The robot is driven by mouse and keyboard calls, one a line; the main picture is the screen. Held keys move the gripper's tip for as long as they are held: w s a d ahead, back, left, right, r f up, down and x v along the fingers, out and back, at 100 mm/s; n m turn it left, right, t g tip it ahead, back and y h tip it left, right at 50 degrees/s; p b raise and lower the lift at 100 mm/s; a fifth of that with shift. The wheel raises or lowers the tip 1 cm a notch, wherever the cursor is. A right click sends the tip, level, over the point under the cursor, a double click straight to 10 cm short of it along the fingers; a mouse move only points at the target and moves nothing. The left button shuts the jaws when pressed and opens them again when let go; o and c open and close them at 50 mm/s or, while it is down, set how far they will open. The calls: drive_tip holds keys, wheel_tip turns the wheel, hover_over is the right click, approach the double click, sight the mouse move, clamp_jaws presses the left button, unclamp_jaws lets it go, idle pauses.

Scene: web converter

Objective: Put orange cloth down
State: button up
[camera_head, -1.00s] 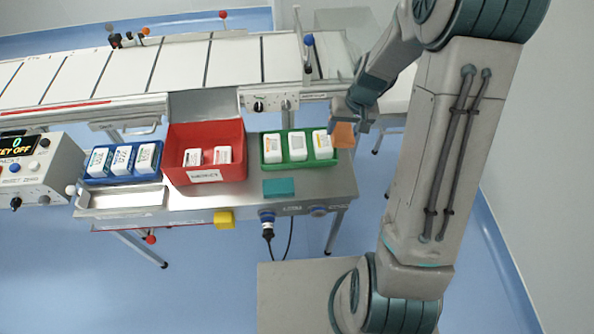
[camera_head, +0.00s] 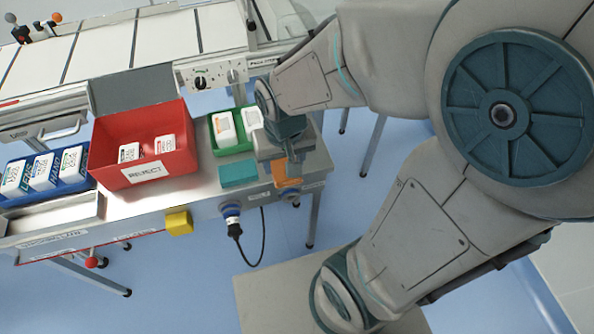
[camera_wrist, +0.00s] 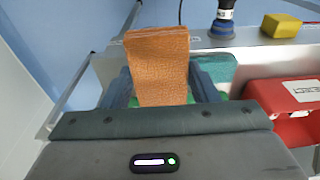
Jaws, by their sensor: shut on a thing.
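The orange cloth (camera_head: 285,178) is in my gripper, near the right front corner of the steel table in the head view. My gripper (camera_head: 287,168) points down there and is shut on the cloth; my wrist partly hides both. In the wrist view, the orange cloth (camera_wrist: 158,62) is a flat textured slab between the two fingers of my gripper (camera_wrist: 163,88). I cannot tell whether the cloth touches the table. A teal folded pad (camera_head: 238,174) lies on the table just left of my gripper, and also shows in the wrist view (camera_wrist: 222,70).
A green tray (camera_head: 213,140) with white packs stands behind the teal pad, partly hidden by my arm. A red reject bin (camera_head: 110,175) and a blue tray (camera_head: 72,186) stand further left. A yellow block (camera_head: 179,222) and a plugged-in cable (camera_head: 236,230) are at the table's front edge.

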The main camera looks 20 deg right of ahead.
drive_tip(key=shift+s+f, duration=0.45)
drive_tip(key=shift+f, duration=0.1)
drive_tip(key=w+d+f, duration=0.2)
drive_tip(key=w, duration=0.1)
drive_tip(key=w+d+f+b, duration=0.1)
drive_tip(key=w+f, duration=0.1)
drive_tip(key=w, duration=0.1)
drive_tip(key=w+d+f+b, duration=0.1)
drive_tip(key=w+d+f, duration=0.1)
drive_tip(key=w+f, duration=0.1)
drive_tip(key=shift+w+d, duration=0.35)
drive_tip(key=shift+w, duration=0.2)
drive_tip(key=shift+f+b, duration=0.55)
drive_tip(key=shift+f, duration=1.35)
drive_tip(key=shift+f, duration=0.15)
drive_tip(key=o, duration=0.9)
